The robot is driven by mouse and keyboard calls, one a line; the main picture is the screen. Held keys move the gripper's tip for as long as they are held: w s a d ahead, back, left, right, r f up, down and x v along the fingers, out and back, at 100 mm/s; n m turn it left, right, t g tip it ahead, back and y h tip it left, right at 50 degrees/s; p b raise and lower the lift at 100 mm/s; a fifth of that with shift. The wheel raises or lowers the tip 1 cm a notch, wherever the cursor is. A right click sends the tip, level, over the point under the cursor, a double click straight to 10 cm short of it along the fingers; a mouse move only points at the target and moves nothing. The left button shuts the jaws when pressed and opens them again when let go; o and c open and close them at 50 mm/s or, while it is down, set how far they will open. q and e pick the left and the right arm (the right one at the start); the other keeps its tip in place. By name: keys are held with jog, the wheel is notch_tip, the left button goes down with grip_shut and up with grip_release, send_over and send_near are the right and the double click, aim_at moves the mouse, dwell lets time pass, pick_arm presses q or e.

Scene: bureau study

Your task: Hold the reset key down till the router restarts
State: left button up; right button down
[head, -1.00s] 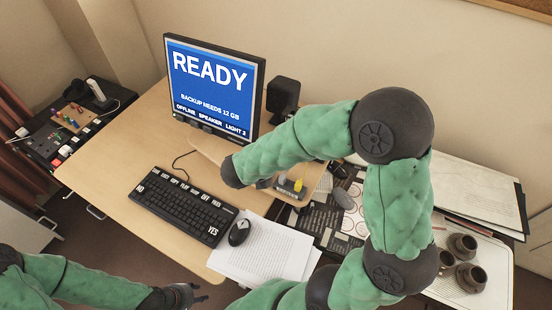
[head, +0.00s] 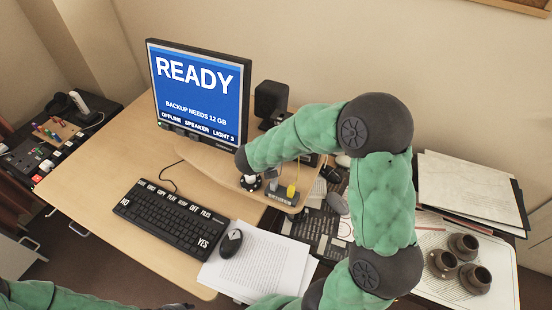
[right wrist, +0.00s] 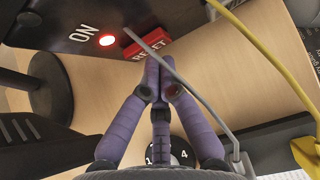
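In the right wrist view a dark box (right wrist: 75,18) carries a lit red light (right wrist: 106,40) beside the word ON. Its red RESET key (right wrist: 147,44) sticks out from the edge, with a grey cable crossing in front. My right gripper (right wrist: 153,88) has its purple fingers drawn together, with the tips at the near edge of the key. I cannot tell whether they press it. In the head view my right arm hides the box and this gripper. My left gripper (head: 178,306) barely shows at the bottom edge. The monitor (head: 198,95) reads READY and OFFLINE.
A yellow cable (right wrist: 262,48) hangs at the right in the wrist view. A grey block with a yellow plug (head: 291,190) sits on the wooden shelf. The keyboard (head: 172,218), mouse (head: 231,243) and papers (head: 262,262) lie in front. Brown cups (head: 463,245) stand right. Left desktop is clear.

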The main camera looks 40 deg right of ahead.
pick_arm(q)
jog(key=shift+a+r, duration=0.1)
pick_arm(e)
jog(key=shift+w+d, duration=0.45)
jog(key=shift+d, duration=0.35)
jog(key=shift+d+r, duration=0.2)
jog(key=shift+r, duration=0.15)
dwell(2.1)
jog(key=shift+w+a, duration=0.1)
jog(key=shift+a, duration=0.05)
